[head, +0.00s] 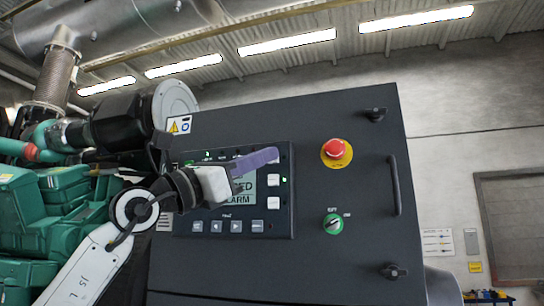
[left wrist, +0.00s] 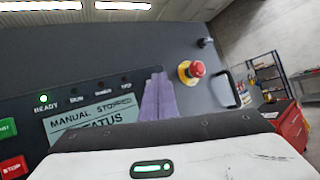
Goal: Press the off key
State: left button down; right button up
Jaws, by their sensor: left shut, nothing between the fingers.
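The control panel (head: 283,222) is set in a dark cabinet face. My left gripper (head: 268,156) has purple fingers, shut and empty. It is in front of the panel's upper right, covering part of the screen and the column's top. Its fingers (left wrist: 159,93) also show in the left wrist view. My right gripper is not in view.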

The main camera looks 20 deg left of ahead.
pick_arm(q)
jog(key=shift+w, duration=0.25)
dwell(0.3)
jog(key=shift+s+b, duration=0.65)
jog(key=shift+s, duration=0.25)
jog(key=s+b, duration=0.4)
jog(key=s, duration=0.2)
jog(key=shift+a, duration=0.15)
